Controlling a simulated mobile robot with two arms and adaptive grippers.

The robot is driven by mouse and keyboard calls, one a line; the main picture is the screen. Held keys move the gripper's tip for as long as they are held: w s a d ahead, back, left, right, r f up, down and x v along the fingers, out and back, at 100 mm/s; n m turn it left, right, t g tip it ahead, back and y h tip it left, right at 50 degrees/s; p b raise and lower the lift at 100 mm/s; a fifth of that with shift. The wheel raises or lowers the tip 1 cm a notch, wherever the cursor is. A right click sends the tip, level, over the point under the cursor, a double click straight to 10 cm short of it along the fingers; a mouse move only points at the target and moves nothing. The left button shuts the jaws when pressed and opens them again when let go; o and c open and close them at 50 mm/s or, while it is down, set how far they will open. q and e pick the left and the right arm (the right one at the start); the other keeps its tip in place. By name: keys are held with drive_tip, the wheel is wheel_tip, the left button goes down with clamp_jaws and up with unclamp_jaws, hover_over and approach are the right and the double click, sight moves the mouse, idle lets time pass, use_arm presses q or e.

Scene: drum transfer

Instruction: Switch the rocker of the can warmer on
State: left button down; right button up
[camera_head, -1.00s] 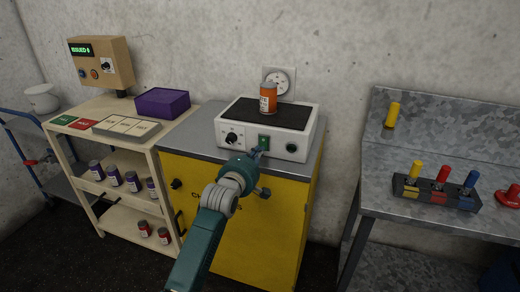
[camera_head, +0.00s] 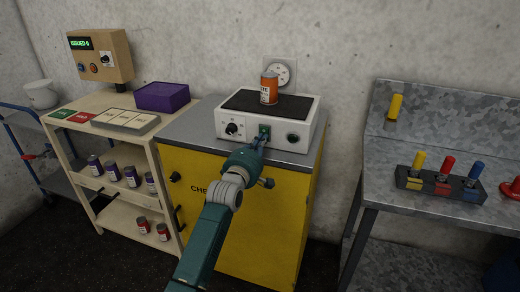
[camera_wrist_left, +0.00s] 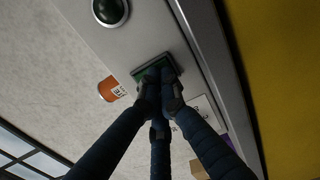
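The can warmer (camera_head: 226,122) is a white box with a dark top, standing on a yellow cabinet. An orange can (camera_head: 269,88) stands upright on its top. The green rocker (camera_head: 264,129) is on its front, between a dial (camera_head: 232,129) and a round dark green button or lamp (camera_head: 293,138). My left gripper (camera_head: 259,141) is at the rocker with its fingers drawn together and nothing between them. In the left wrist view its fingertips (camera_wrist_left: 166,88) overlap the rocker (camera_wrist_left: 148,67) and hide part of it. I cannot tell how far the rocker is tilted. My right gripper is out of view.
The yellow cabinet (camera_head: 238,215) has a grey top. A wooden shelf (camera_head: 95,108) with a purple box (camera_head: 162,97) and several cans stands to the left. A grey bench (camera_head: 440,160) with coloured handles in a rack (camera_head: 437,185) stands to the right.

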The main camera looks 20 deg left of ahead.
use_arm(q)
drive_tip(key=shift+f+t+b, duration=0.3)
drive_tip(key=shift+f+b, duration=0.05)
drive_tip(key=shift+b, duration=0.1)
drive_tip(key=shift+w+a, duration=0.1)
drive_tip(key=shift+a, duration=0.1)
drive_tip(key=shift+r, duration=0.3)
drive_tip(key=shift+d, duration=0.1)
drive_tip(key=shift+s+f, duration=0.4)
drive_tip(key=shift+s, duration=0.2)
drive_tip(key=s, duration=0.7)
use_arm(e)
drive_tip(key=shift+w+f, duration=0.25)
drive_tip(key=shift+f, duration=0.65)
